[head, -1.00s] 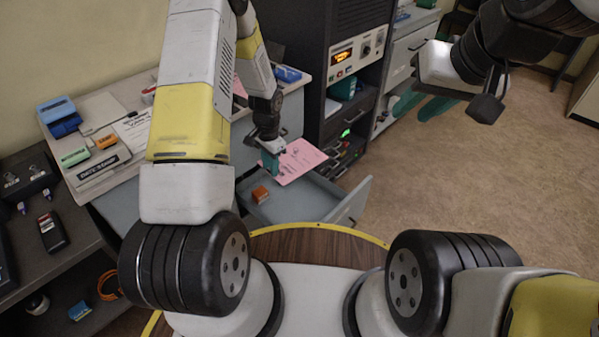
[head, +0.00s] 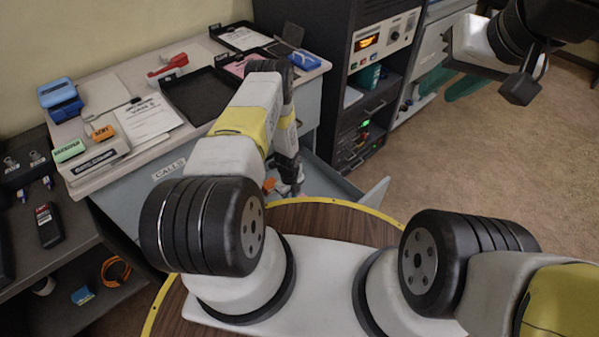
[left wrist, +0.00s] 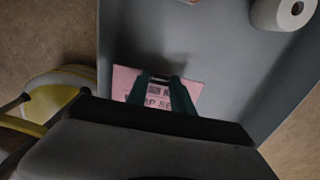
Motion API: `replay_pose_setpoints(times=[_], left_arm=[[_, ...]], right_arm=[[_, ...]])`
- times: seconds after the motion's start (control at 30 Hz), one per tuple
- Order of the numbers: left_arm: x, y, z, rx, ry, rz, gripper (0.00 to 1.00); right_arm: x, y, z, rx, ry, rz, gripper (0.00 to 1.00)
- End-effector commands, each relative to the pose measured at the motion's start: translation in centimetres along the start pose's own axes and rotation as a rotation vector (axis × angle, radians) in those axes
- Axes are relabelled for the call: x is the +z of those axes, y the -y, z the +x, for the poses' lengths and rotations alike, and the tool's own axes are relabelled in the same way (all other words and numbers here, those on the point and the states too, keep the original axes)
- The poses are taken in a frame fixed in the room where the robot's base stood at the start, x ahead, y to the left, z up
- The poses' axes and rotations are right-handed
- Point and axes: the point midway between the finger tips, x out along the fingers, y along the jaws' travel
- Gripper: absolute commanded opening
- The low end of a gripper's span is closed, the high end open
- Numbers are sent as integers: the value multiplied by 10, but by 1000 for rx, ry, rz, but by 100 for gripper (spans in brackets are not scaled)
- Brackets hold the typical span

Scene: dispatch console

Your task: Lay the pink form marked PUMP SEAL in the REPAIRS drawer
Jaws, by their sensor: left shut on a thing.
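The pink form (left wrist: 191,88) shows in the left wrist view, with part of its print, "MP SE", readable between my fingers. My left gripper (left wrist: 163,92) is shut on it, over the grey floor of an open drawer (left wrist: 225,60). Whether the form touches the floor I cannot tell. In the head view my left gripper (head: 292,187) reaches down into the open drawer (head: 325,182); its fingers and the form are hidden there. No label shows on this drawer. My right gripper (head: 451,82) is open and empty at the upper right, away from the desk.
An orange thing (head: 268,185) lies in the drawer beside my left gripper. A white roll (left wrist: 285,12) shows in the left wrist view. The desk holds a black tray (head: 200,97), a red thing (head: 168,65) and stamps. A dark equipment rack (head: 335,60) stands right of the desk.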

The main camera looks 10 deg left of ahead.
Motion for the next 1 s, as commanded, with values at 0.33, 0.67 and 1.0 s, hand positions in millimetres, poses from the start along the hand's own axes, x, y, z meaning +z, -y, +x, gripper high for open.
replay_pose_setpoints(times=[0.33, 0.67, 1.0], left_arm=[[0, 0, 43, 1, 0, -1, 0], [0, 0, 48, 0, 0, -1, 0], [0, 0, 50, 0, 0, -2, 50]], right_arm=[[0, 0, 0, 0, 0, 0, 32], [0, 0, 0, 0, 0, 0, 32], [0, 0, 0, 0, 0, 0, 32]])
